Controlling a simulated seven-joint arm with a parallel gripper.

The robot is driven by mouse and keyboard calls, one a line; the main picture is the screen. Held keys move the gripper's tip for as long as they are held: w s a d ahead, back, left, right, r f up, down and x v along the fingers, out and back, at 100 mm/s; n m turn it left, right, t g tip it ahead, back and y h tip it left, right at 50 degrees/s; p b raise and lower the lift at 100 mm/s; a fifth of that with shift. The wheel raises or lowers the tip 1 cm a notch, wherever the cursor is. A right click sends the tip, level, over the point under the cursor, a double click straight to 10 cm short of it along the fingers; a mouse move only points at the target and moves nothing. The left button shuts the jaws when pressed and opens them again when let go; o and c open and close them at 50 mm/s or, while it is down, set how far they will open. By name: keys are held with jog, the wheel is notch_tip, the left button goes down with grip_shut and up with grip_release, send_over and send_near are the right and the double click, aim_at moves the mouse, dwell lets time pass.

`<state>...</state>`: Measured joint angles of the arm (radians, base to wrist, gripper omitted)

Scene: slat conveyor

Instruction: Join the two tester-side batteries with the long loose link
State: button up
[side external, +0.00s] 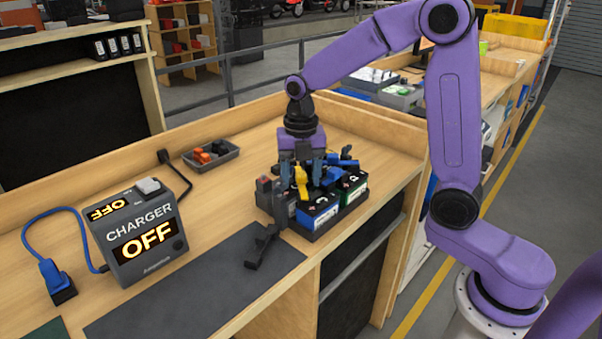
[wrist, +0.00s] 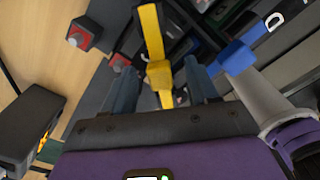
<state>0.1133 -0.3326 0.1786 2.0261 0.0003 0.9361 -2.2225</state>
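Batteries stand in a black tray (side external: 315,233) at the front edge of the bench. One has a blue case (side external: 318,214) and one a green case (side external: 352,193). A yellow link (side external: 301,182) lies across the batteries below my gripper (side external: 303,172). In the wrist view the yellow link (wrist: 155,45) runs between the two fingers of my gripper (wrist: 160,75), with a visible gap on each side. The fingers are open. A blue link (wrist: 235,55) lies to the right of the fingers. The battery terminals under my gripper are mostly hidden.
A charger (side external: 143,230) reading OFF stands at left, with a blue plug (side external: 56,280) beside it. A grey bin (side external: 212,156) with orange and dark pieces is behind. A black bracket-like piece (side external: 263,246) juts out before the tray.

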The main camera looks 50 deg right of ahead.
notch_tip(320, 180, up, 17)
jog(key=shift+r, duration=0.2)
dwell(0.6)
dwell(0.3)
jog(key=s+f+m, duration=0.7)
jog(key=s+f, duration=0.1)
jog(key=s, duration=0.5)
jog(key=s+f+m, duration=0.8)
jog(key=s+f, duration=0.1)
jog(key=s, duration=0.5)
jog(key=shift+s, duration=0.15)
